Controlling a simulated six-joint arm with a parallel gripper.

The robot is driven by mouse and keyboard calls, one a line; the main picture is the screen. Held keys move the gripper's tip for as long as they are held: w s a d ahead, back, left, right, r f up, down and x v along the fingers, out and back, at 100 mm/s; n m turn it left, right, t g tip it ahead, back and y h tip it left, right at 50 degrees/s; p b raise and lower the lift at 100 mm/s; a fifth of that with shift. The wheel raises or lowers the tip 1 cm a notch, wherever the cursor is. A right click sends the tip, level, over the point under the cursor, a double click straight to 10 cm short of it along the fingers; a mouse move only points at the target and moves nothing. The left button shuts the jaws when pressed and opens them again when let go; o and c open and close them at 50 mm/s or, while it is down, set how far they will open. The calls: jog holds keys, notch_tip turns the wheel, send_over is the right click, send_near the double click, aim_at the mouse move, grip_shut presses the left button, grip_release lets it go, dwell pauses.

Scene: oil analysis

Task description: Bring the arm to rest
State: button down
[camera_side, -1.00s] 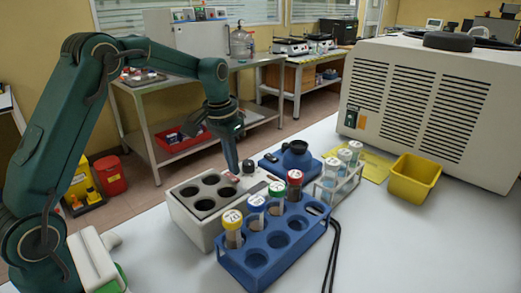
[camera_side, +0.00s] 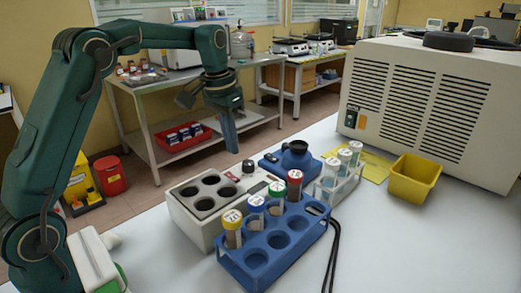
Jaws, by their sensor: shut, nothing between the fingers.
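My gripper (camera_side: 232,146) hangs from my green arm, pointing down, above the back of the white block heater. Its fingers are shut with nothing held between them. The heater (camera_side: 190,228) has several dark round wells in its top, and they look empty. A red button and a dark knob (camera_side: 248,166) sit at its back right, below my fingertips and apart from them.
A blue rack (camera_side: 262,275) with several capped tubes stands in front of the heater. A clear rack (camera_side: 342,188), a blue device (camera_side: 293,159), a yellow bin (camera_side: 413,180) and a large vented machine (camera_side: 425,110) stand to the right. The front right of the table is clear.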

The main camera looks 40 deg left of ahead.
jog(key=shift+d, duration=0.1)
jog(key=s+d+r+m+t, duration=0.1)
jog(key=s+d+r+t, duration=0.2)
jog(key=s+d+r, duration=0.5)
jog(key=s+d+f, duration=0.1)
jog(key=s+f, duration=0.5)
jog(key=s, duration=0.6)
jog(key=shift+s+f+n+t, duration=0.2)
jog(key=shift+s+n+t, duration=0.2)
